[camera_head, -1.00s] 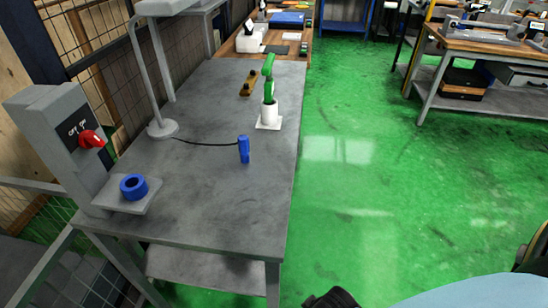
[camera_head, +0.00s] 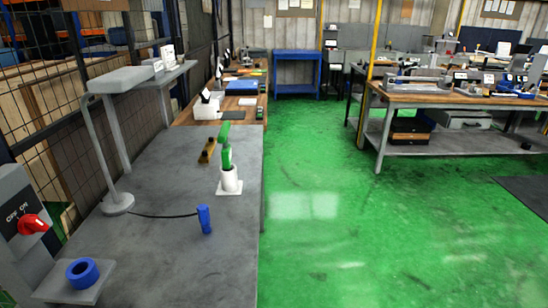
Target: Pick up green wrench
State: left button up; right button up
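The green wrench (camera_head: 226,146) stands upright in a white round holder (camera_head: 229,180) on a white square base. The holder is near the right edge of the grey table (camera_head: 165,238). The wrench's lower end is hidden inside the holder. Neither of my grippers shows in the head view.
A blue cylinder (camera_head: 204,219) stands nearer on the table, with a black cable running to a grey lamp (camera_head: 117,202). A blue ring (camera_head: 82,272) lies on a machine with a red switch (camera_head: 33,224). A yellow-brown part (camera_head: 208,150) lies behind. Green floor (camera_head: 340,240) at right is clear.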

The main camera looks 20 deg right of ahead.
aim_at(227, 159)
jog(key=z, duration=2.35)
jog(key=i, duration=1.85)
jog(key=u, duration=3.1)
